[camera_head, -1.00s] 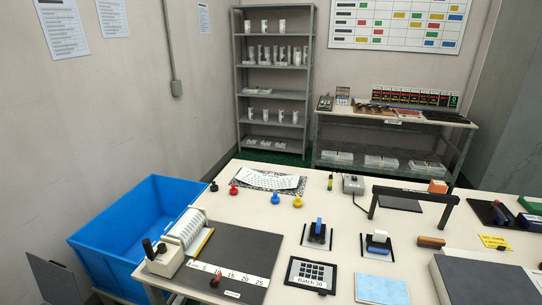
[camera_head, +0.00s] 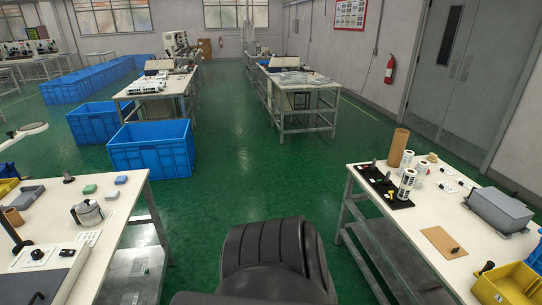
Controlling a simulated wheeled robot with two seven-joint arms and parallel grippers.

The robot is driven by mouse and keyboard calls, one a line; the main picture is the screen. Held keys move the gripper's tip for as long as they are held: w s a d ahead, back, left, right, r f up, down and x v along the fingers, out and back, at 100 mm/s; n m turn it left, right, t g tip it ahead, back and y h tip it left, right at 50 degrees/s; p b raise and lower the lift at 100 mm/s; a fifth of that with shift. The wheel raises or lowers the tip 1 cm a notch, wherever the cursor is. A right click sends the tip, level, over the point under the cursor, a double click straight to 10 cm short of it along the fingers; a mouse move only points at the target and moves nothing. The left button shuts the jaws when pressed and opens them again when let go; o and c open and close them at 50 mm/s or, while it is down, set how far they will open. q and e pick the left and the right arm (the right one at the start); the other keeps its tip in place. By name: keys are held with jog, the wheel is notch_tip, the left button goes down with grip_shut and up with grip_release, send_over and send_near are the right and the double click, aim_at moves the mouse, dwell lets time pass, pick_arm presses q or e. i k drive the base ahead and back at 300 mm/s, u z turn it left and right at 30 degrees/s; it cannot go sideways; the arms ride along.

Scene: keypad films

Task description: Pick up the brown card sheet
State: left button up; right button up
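A flat brown card sheet (camera_head: 436,238) lies on the white top of the right table (camera_head: 392,230), towards its front edge. A small black knob-like piece (camera_head: 455,251) is at the sheet's right corner; I cannot tell whether it is attached. Neither of my grippers is in view.
On the right table, a black mat (camera_head: 396,203) with rolls and a brown tube (camera_head: 398,148) stand behind the sheet, a grey box (camera_head: 499,210) to its right and a yellow bin (camera_head: 508,285) in front. Another worktable (camera_head: 130,188) is at left.

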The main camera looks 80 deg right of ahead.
aim_at(445, 243)
jog(key=z, duration=4.25)
